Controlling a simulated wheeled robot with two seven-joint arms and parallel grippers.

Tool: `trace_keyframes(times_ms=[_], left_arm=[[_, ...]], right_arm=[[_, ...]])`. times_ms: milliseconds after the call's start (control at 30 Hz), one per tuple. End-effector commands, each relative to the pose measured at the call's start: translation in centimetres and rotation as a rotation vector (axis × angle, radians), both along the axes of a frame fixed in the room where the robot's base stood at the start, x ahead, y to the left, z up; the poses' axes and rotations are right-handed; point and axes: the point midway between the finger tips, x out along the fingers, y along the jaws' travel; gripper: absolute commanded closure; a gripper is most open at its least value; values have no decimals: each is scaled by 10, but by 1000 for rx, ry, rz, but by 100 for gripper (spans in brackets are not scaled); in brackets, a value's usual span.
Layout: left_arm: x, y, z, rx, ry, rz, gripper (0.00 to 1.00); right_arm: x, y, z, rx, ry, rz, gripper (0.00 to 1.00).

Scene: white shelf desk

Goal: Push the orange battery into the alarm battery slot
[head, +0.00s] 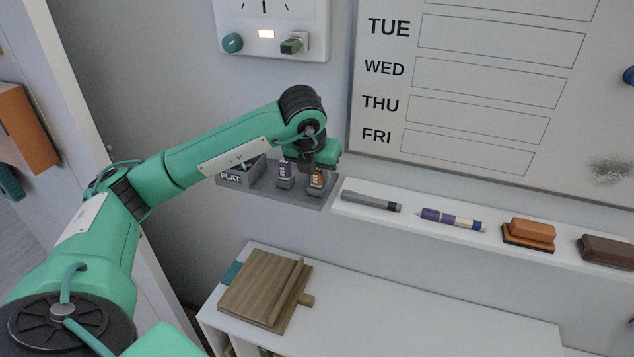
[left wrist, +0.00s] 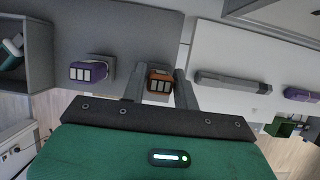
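The orange battery (head: 316,179) stands at the right end of a small grey wall shelf (head: 312,200). My left gripper (left wrist: 160,88) is at this battery, one dark finger on each side. The orange battery (left wrist: 160,80) shows between the fingertips in the left wrist view, with its pale bars facing the camera. Little or no gap shows beside it, so I cannot tell whether the fingers press on it. A white wall panel (head: 271,30) with a dial, cut off at the top, hangs above. I cannot make out an alarm battery slot. My right gripper is not in view.
A purple battery (head: 284,173) stands close left of the orange one, beside a grey bin marked FLAT (head: 231,179). The panel has a teal knob (head: 232,43) and a green block (head: 291,46). A white ledge (head: 400,214) holds markers and erasers. A whiteboard hangs right.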

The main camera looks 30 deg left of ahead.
Motion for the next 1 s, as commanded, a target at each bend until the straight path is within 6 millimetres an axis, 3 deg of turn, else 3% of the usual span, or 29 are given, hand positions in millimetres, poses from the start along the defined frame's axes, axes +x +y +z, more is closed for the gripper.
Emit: trace_keyframes(times_ms=[33,133,567,867,1000], left_arm=[[0,0,0,0,0,0,80],[0,0,0,0,0,0,97],[0,0,5,-1,-1,0,97],[1,0,31,-1,-4,0,97],[-25,-6,30,3,-2,-2,97]], right_arm=[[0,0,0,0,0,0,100],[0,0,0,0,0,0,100],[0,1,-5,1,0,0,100],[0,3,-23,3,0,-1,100],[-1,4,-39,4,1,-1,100]])
